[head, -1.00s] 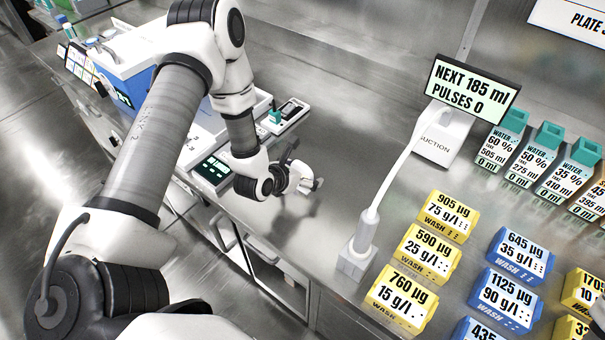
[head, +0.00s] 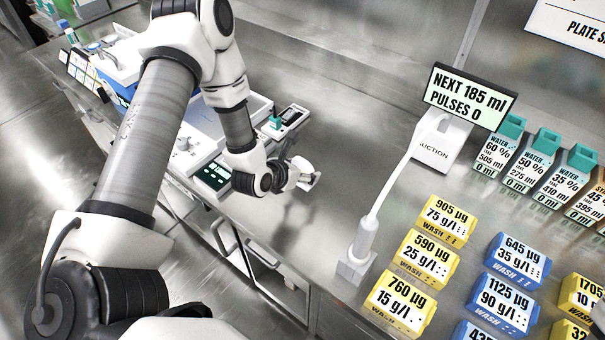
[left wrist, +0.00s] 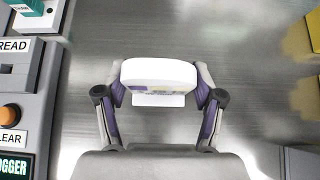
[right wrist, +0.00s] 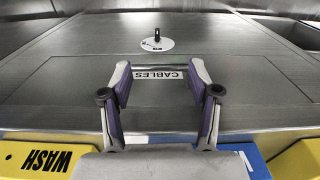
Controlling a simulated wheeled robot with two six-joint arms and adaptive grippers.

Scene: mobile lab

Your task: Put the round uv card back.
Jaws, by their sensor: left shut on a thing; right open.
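My left gripper (head: 309,180) is shut on a white, rounded thing, which looks like the uv card (left wrist: 158,74). In the left wrist view it sits between the two fingertips, with yellowish and purple patches on its near edge and a flat white part below. Its full face is hidden from view. The gripper hangs over bare steel bench, to the right of a grey reader with a lit display (head: 213,176). My right gripper (right wrist: 158,75) is open and empty in the right wrist view; it does not show in the head view.
A suction stand (head: 440,145) with a white hose ends at a holder (head: 356,262). Yellow wash blocks (head: 427,256) and blue wash blocks (head: 517,258) stand at the right. A round white disc with a black peg (right wrist: 157,44) lies beyond the CABLES panel (right wrist: 160,73). The bench's middle is clear.

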